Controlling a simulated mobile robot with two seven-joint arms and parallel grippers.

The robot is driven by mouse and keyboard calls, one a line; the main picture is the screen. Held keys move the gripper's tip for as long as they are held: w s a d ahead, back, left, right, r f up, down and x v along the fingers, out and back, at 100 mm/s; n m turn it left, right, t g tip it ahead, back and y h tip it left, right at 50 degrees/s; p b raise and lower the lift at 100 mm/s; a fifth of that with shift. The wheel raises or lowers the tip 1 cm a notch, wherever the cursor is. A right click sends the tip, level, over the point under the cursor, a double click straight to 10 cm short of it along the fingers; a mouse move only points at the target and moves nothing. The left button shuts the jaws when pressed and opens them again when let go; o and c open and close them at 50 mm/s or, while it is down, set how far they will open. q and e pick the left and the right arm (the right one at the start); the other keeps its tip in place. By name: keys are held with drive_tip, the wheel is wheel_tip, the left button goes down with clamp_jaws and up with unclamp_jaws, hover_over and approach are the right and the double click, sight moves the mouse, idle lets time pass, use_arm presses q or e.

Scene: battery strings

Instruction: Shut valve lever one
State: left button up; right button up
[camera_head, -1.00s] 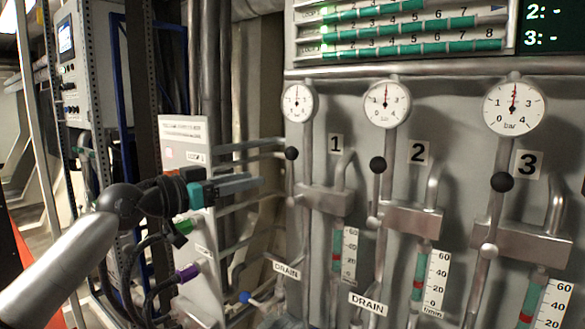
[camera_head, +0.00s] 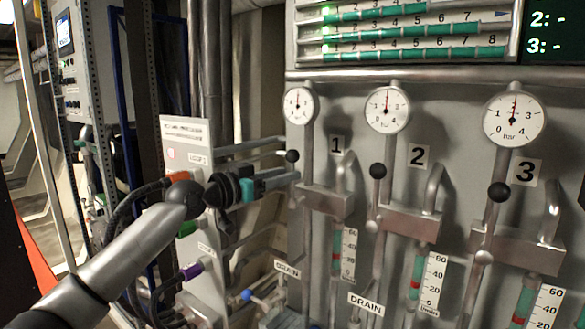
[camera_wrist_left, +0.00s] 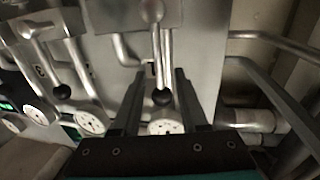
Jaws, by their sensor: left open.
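Valve lever one stands upright with a black ball knob (camera_head: 292,156) on top, left of the number 1 plate (camera_head: 337,146). My left gripper (camera_head: 294,179) comes in from the left, its fingers just below the knob in the head view. In the left wrist view, which is upside down, the black knob (camera_wrist_left: 163,97) and its shaft show between the two spread fingers of my left gripper (camera_wrist_left: 160,75). The gripper is open. I cannot tell whether a finger touches the lever. My right gripper is not in view.
Levers two (camera_head: 378,171) and three (camera_head: 499,192) stand upright to the right, each below a round gauge. Horizontal pipes (camera_head: 250,146) run behind my left gripper. A white panel (camera_head: 185,133) stands left. DRAIN valves sit lower down, including a blue knob (camera_head: 246,295).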

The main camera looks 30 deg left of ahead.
sight(293, 198)
use_arm(q)
drive_tip(key=shift+p+x, duration=0.35)
drive_tip(key=shift+x, duration=1.15)
clamp_jaws()
idle(0.4)
